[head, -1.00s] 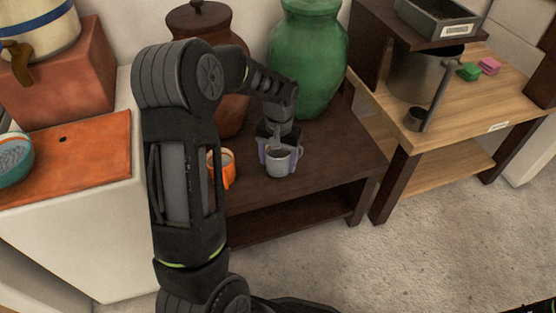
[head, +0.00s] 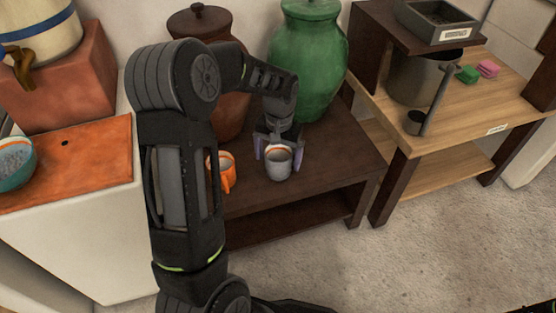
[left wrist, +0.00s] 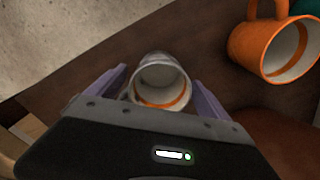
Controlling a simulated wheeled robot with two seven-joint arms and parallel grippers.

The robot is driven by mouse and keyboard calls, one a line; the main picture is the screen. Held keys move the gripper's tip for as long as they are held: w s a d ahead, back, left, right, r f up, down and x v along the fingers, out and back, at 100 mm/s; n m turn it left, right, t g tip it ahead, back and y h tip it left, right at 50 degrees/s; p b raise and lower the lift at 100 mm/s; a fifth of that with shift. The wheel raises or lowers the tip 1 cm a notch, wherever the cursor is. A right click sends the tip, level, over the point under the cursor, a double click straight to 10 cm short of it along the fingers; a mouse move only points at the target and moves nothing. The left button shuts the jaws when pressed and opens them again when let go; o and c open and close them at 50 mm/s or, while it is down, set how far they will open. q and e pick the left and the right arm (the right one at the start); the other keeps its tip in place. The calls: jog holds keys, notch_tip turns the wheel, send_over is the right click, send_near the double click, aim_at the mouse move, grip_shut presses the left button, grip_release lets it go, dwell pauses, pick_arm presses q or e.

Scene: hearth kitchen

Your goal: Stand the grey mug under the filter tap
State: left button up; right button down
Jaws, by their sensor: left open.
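My left gripper (head: 277,160) is open, with one lilac finger on each side of the mug; gaps show between fingers and mug in the left wrist view. The mug's handle is mostly hidden. A brass tap (head: 21,72) sticks out of the cream, blue-banded filter container (head: 45,32) at the top left. The container rests on a terracotta block (head: 65,85). My right gripper is not in view.
A green jar (head: 308,70) and a brown lidded jar (head: 228,115) stand behind. Below the tap are an orange board (head: 90,160) and a teal bowl (head: 18,178). A wooden bench stands right.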

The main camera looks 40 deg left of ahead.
pick_arm(q)
notch_tip(320, 180, up, 9)
jog(key=p, duration=0.2)
jog(key=shift+r+p, duration=0.15)
jog(key=shift+p, duration=0.15)
jog(key=shift+c, duration=0.2)
